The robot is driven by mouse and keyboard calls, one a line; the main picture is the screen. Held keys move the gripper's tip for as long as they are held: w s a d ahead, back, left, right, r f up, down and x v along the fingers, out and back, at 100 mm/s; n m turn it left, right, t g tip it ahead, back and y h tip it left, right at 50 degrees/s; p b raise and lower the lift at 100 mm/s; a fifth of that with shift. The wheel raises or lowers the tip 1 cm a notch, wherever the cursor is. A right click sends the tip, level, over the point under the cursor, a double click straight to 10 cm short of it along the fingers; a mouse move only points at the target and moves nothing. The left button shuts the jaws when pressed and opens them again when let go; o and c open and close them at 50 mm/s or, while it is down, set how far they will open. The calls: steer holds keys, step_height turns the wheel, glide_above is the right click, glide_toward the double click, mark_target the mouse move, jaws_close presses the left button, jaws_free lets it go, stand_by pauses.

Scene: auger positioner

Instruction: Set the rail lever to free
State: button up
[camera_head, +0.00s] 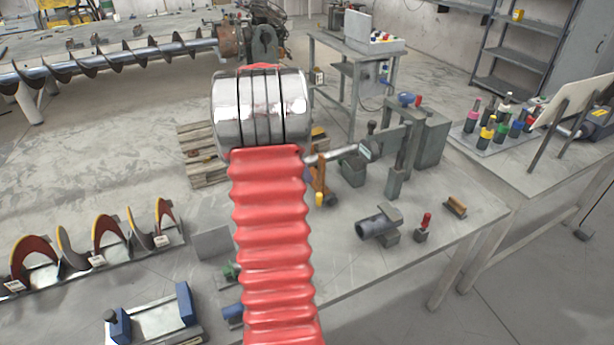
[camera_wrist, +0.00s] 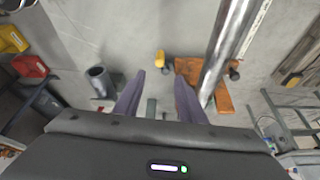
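A small yellow-ended piece (camera_wrist: 160,59) stands just beyond my fingertips in the wrist view, beside an orange bracket (camera_wrist: 222,98) on a long metal bar (camera_wrist: 222,45). The yellow end (camera_head: 319,199) and orange bracket (camera_head: 321,178) also show in the head view, just right of my red arm sleeve. I cannot tell for certain whether this piece is the rail lever, or read its setting. My gripper (camera_wrist: 160,78) is open, with nothing between its two purple fingers. It is hidden behind my arm in the head view.
A grey tube (camera_head: 376,226), a red-handled piece (camera_head: 422,229) and a brush (camera_head: 455,207) lie on the bench to the right. Grey upright blocks (camera_head: 432,135) stand behind. A long auger (camera_head: 110,62) lies at the back left.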

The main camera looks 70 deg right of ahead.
steer(key=shift+r, duration=0.1)
steer(key=shift+c, duration=0.3)
